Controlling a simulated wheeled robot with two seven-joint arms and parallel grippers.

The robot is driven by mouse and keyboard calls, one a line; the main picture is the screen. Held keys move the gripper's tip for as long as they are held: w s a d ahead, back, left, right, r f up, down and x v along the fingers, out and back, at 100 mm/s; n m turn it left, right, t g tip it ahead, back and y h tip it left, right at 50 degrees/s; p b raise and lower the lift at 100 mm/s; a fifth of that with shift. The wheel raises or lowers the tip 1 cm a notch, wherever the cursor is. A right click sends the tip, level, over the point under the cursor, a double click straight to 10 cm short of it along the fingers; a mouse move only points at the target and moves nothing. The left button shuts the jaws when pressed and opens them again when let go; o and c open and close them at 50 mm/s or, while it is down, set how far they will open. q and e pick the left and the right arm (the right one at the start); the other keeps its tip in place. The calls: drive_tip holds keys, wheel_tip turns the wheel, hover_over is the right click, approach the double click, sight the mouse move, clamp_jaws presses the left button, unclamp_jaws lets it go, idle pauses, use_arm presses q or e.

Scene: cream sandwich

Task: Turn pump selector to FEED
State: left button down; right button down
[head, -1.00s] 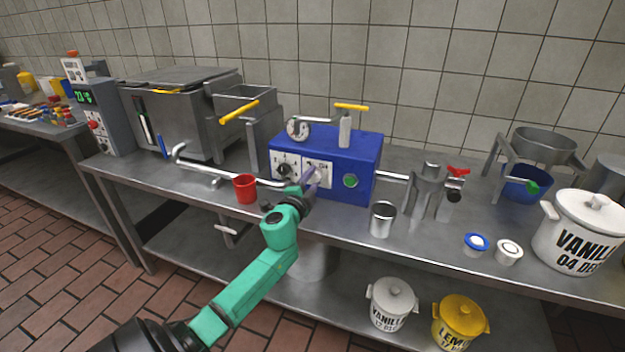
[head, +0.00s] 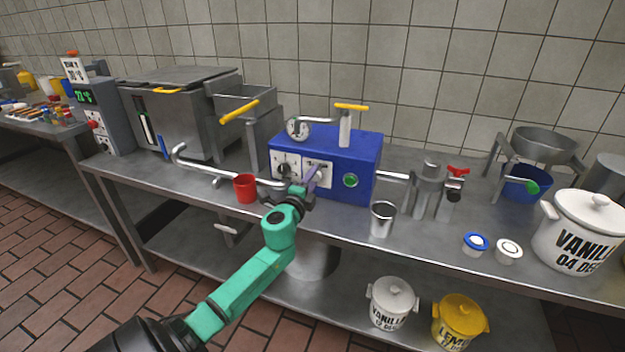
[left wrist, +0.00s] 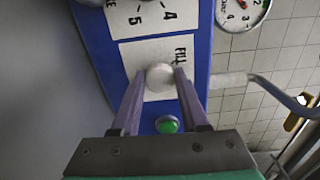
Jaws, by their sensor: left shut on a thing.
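The blue pump box (head: 350,150) stands on the steel bench, with white label plates on its front. My left gripper (head: 316,176) is at the right-hand plate, in front of the box. In the left wrist view the gripper's two purple fingers (left wrist: 160,84) are shut on a pale round selector knob (left wrist: 159,77). The word FILL shows on the plate (left wrist: 178,52) beside the knob; the FEED mark and the knob's pointer cannot be made out. A green button (left wrist: 167,124) sits beside the plate. My right gripper is not in view.
A red cup (head: 245,189) stands left of my gripper, and a steel cup (head: 382,220) stands to the right. A dial with numbers (head: 285,167) is left of the selector. A pressure gauge (head: 298,128) and yellow-handled valve (head: 351,107) rise above the box.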

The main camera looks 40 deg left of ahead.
use_arm(q)
drive_tip(key=shift+f, duration=0.1)
drive_tip(key=shift+c, duration=2.1)
unclamp_jaws()
drive_tip(key=shift+s, duration=0.1)
drive_tip(key=v, duration=1.4)
drive_tip(key=shift+s, duration=0.25)
drive_tip(key=shift+d, duration=0.15)
